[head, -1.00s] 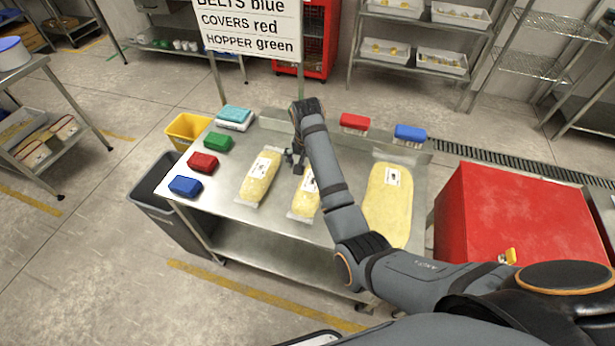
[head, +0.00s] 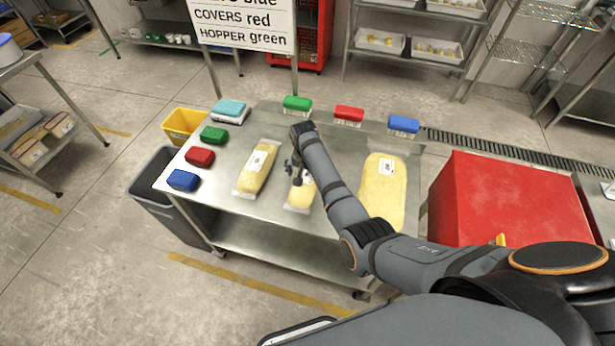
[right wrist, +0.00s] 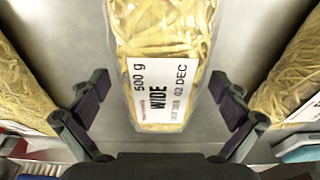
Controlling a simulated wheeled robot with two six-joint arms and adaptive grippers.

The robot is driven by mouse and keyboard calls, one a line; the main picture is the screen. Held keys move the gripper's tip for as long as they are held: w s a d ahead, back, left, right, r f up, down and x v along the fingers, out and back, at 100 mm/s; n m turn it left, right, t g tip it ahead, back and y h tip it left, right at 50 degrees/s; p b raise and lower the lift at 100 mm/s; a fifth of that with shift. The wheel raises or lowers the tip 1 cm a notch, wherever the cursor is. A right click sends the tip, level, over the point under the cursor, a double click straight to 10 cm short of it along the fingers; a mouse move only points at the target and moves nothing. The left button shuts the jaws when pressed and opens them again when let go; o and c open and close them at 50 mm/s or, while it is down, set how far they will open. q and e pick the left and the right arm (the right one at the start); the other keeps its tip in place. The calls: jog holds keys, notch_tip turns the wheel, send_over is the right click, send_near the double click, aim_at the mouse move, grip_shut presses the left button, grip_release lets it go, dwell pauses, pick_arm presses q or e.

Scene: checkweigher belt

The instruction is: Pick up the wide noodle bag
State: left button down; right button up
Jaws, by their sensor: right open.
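The wide noodle bag (head: 299,196) is a clear bag of pale yellow noodles lying on the steel table, the middle of three bags. My right gripper (head: 296,172) is at its far end and, with the forearm, hides part of it. In the right wrist view the bag (right wrist: 170,45) carries a white label reading "500 g WIDE 02 DEC". There the open right gripper (right wrist: 160,92) has one finger on each side of the bag's labelled end, with gaps on both sides. Whether the fingertips are at the bag's height is unclear. My left gripper is out of view.
Another noodle bag (head: 257,168) lies left on the table (head: 225,185), and a larger one (head: 384,190) right. Green (head: 297,103), red (head: 349,115) and blue (head: 404,124) blocks line the back edge. More coloured blocks stand left. A red cabinet (head: 500,200) is at the right.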

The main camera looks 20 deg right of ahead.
jog(key=shift+w+f, duration=0.1)
jog(key=shift+f, duration=0.1)
jog(key=shift+r, duration=0.1)
jog(key=c, duration=1.5)
jog(key=shift+c, duration=0.2)
jog(key=shift+r, duration=0.1)
